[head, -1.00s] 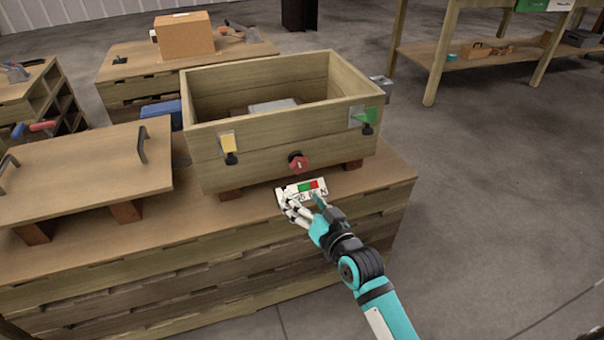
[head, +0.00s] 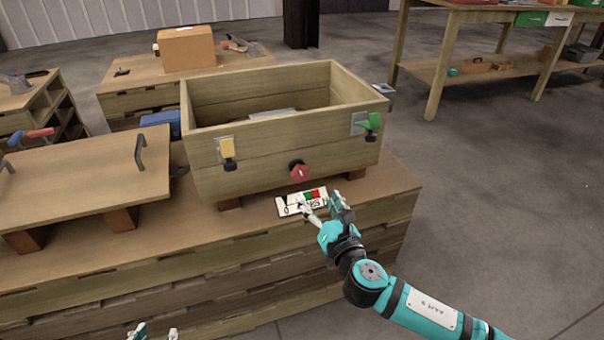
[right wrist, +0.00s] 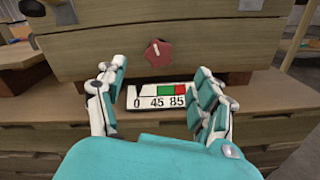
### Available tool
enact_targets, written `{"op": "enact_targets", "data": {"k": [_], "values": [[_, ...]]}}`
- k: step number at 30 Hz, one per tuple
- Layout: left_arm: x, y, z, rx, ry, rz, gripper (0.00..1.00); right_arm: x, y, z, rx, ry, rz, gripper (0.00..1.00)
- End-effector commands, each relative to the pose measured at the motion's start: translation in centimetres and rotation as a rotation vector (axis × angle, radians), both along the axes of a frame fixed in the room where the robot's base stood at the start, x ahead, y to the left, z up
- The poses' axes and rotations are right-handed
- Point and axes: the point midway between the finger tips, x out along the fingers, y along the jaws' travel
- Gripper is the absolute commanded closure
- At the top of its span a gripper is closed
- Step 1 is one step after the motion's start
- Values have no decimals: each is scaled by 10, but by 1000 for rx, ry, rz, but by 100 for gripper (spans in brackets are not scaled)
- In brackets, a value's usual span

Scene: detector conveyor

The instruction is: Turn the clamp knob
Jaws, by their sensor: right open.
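The red clamp knob (head: 299,170) sits low on the front wall of a wooden box (head: 255,178). In the right wrist view the knob (right wrist: 158,53) shows a white mark near its top and lies ahead of the fingers. A white scale card (head: 290,204) with a green and a red patch lies below the knob; it reads 0, 45, 85 in the right wrist view (right wrist: 157,101). My right gripper (head: 324,207) is open and empty, in front of the card and below the knob, apart from it. Fingertips of my left gripper (head: 152,334) show at the bottom edge.
A yellow latch (head: 227,148) and a green latch (head: 371,122) are on the box front. A wooden lid (head: 80,190) with dark handles lies at the left on blocks. The floor at the right is clear.

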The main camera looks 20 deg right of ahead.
Motion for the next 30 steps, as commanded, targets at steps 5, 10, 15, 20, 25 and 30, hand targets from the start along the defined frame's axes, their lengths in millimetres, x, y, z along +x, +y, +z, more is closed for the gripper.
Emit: {"op": "enact_targets", "data": {"k": [5,10,15,20,25,30], "values": [[17,-8,22,-37,-155,-11,60,42,1,-1,2,-3,-2,31],[31,-16,50,-78,-325,-22,60,77,3,-1,2,-3,-1,31],[37,-21,76,-114,-467,-31,60,103,3,-1,2,-1,-1,31],[38,-24,91,-132,-541,-35,60,115,4,-1,4,0,-1,31],[38,-24,95,-137,-561,-37,60,117,4,0,3,1,0,31],[38,-24,95,-136,-561,-36,60,117,4,0,3,1,-1,32]]}}
